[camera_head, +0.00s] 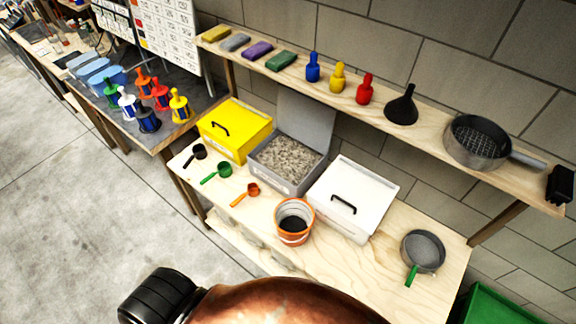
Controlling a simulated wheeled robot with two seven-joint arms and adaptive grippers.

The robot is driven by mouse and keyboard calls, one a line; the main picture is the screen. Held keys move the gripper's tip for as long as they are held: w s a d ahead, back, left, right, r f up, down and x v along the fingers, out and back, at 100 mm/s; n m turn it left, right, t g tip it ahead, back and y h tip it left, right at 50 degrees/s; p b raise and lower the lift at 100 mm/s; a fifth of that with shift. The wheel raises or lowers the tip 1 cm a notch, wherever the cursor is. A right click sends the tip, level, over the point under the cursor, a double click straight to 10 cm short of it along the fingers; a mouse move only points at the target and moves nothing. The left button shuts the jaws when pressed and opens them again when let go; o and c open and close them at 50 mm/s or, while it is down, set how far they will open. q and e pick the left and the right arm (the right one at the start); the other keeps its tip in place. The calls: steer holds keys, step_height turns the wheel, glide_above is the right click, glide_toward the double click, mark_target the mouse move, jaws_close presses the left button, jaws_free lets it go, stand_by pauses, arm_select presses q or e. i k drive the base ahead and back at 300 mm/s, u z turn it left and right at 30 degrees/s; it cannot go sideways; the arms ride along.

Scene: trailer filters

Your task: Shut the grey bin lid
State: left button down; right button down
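The grey bin (268,181) stands on the wooden bench between the yellow bin and the white bin. It is filled with pale grey granules. Its grey lid (304,121) stands raised at the back of the bin, so the bin is open. The lid's upper edge is close to the front edge of the wooden shelf in the picture; I cannot tell whether they touch. Neither of my grippers is in view.
The yellow bin (236,129) and white bin (352,198) flank it, both lids shut. In front lie black, green and orange scoops (251,190) and an orange-rimmed bucket (294,219). The shelf (432,125) above holds bottles, a funnel and a sieve. A green-handled pan (423,247) lies right.

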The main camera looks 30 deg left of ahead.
mark_target(310, 121)
steer(key=z, duration=3.15)
steer(key=k, duration=2.5)
steer(key=u, duration=1.65)
steer(key=i, duration=0.45)
steer(key=u, duration=0.05)
